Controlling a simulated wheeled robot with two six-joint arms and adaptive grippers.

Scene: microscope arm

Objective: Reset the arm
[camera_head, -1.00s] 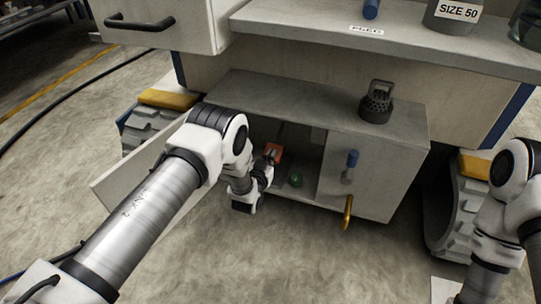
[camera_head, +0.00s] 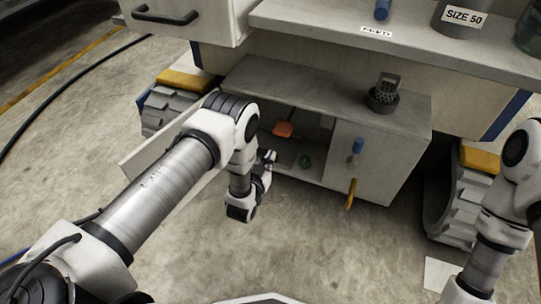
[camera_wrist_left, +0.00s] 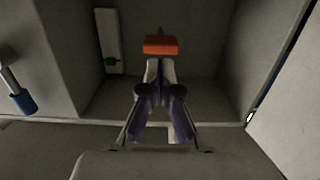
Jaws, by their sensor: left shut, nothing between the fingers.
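My left gripper (camera_head: 268,160) is at the open front of the low cabinet (camera_head: 240,84), shut and empty. In the left wrist view its fingers (camera_wrist_left: 160,66) point into the compartment. An orange block (camera_head: 284,129) lies inside the cabinet. It also shows in the left wrist view (camera_wrist_left: 160,45), just beyond the fingertips, apart from them as seen in the head view. Only links of my right arm show at the right edge; its gripper is out of view.
The cabinet's left door (camera_head: 150,152) stands open. A green item (camera_head: 305,161) is inside. A dark perforated holder (camera_head: 383,98) stands on top.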

